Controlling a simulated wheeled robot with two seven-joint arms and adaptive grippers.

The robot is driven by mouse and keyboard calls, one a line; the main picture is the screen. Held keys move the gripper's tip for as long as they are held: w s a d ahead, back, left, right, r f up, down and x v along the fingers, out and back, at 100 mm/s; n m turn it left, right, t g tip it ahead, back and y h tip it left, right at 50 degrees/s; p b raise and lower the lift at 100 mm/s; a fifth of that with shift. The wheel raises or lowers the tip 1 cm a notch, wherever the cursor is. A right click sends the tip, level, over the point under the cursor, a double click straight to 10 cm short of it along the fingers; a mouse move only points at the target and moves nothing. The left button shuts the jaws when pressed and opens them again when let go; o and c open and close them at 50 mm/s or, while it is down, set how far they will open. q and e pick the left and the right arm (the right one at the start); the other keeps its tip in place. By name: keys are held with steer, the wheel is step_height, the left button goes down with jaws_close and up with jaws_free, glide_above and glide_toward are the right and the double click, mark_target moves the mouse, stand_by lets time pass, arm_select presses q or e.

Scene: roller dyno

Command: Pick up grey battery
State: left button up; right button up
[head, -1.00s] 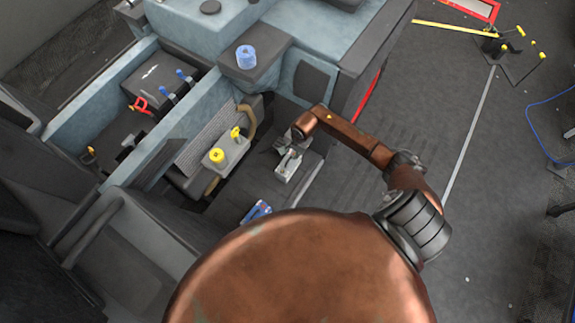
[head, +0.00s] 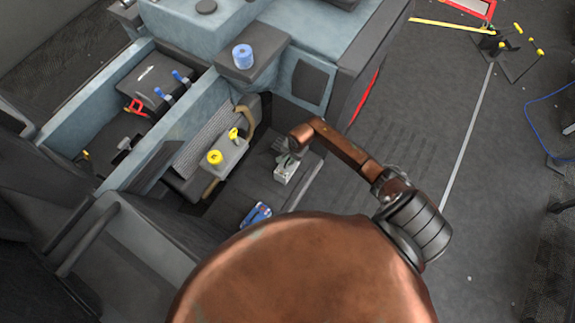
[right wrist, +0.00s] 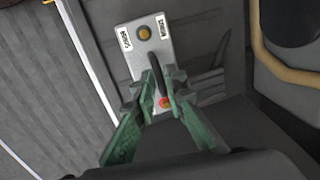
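The grey battery looks like the pale grey box (head: 285,170) on the dark floor panel, in the middle of the head view. In the right wrist view the same box (right wrist: 151,60) shows a yellow knob, a red knob, two small labels and a dark handle. My right gripper (head: 289,155) is right over the box. In the right wrist view its green fingers (right wrist: 160,82) stand on either side of the dark handle. Whether they press on it is not clear. The box seems to rest on the panel. My left gripper is not in view.
A grey unit with yellow knobs (head: 228,156) is left of the box. A blue roll (head: 243,56) sits on a dark ledge behind. Open floor (head: 415,120) lies to the right.

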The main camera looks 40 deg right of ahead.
jaws_close()
stand_by(0.3)
steer(key=shift+r, duration=0.1)
stand_by(0.4)
